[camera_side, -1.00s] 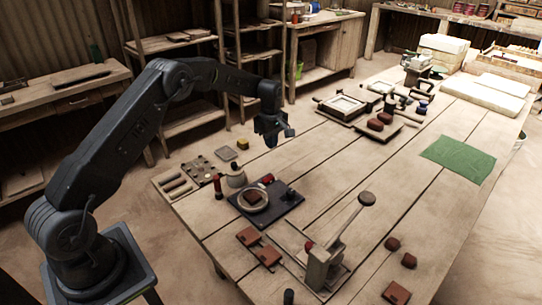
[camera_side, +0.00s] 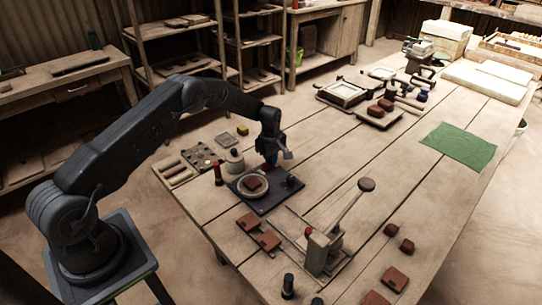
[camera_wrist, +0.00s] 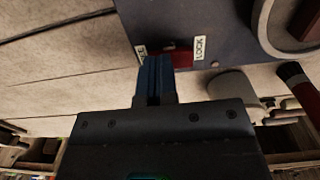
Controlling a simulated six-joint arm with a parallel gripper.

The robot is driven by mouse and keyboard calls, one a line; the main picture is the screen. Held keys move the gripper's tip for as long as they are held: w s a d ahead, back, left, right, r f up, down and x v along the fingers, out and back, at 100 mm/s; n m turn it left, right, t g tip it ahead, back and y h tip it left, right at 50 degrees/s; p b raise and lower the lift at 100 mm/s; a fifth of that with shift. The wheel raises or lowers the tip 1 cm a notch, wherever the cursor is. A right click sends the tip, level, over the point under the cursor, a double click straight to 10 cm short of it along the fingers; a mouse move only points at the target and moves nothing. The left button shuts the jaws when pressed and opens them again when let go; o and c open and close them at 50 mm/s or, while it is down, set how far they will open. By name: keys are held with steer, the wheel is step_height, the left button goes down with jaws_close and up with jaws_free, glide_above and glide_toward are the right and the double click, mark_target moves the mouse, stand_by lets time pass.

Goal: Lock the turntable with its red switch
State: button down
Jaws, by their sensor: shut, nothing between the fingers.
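The turntable is a round plate (camera_side: 241,191) with a brown tile (camera_side: 251,183) on it, on a dark base (camera_side: 272,201). In the wrist view, part of the plate's pale rim (camera_wrist: 268,38) shows at the top right. The red switch (camera_wrist: 181,58) sits at the edge of the dark base, by a white LOCK label (camera_wrist: 201,47) and another label (camera_wrist: 140,53) that is mostly covered. My gripper (camera_side: 271,162) is shut and empty, low at the back edge of the base. In the wrist view its blue fingertips (camera_wrist: 154,60) overlap the switch's left side; contact is unclear.
A red-handled tool (camera_side: 218,176) and a pale lidded pot (camera_side: 235,161) stand left of the base. A lever press (camera_side: 319,251) stands in front, with brown tiles (camera_side: 258,232) beside it. The table's middle right is clear up to the green cloth (camera_side: 458,146).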

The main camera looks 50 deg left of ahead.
steer(key=shift+f, duration=0.25)
steer(key=shift+s, duration=0.1)
steer(key=shift+s+r, duration=0.25)
steer(key=shift+s, duration=0.35)
stand_by(0.3)
step_height(320, 180, up, 14)
steer(key=s, duration=0.3)
stand_by(0.4)
